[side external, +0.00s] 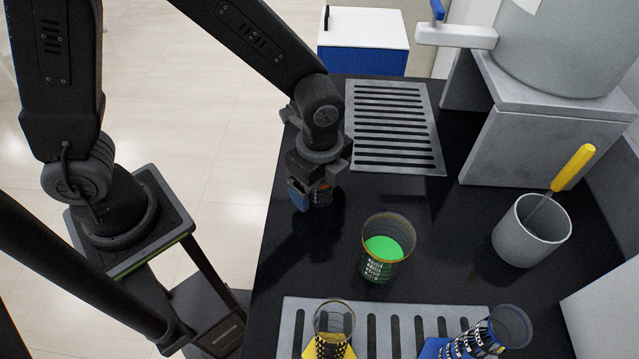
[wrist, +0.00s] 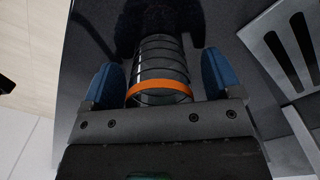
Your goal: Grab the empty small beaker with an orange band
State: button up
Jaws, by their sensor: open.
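The small clear beaker with an orange band (wrist: 160,92) shows in the wrist view between the two blue fingers of my gripper (wrist: 158,80). It looks empty, with dark ring lines on its wall. The fingers are open on either side of it, with a small visible gap on the right; contact on the left is hard to tell. In the side view my gripper (side external: 314,191) is low over the black bench near its left edge, and it hides most of the beaker (side external: 322,197).
A larger beaker with green contents (side external: 384,250) stands to the right in front. A grey mug (side external: 531,235) holds a yellow-handled tool. Another grating (side external: 398,125) lies behind.

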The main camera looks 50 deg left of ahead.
jog(key=shift+f, duration=0.2)
jog(key=c, duration=1)
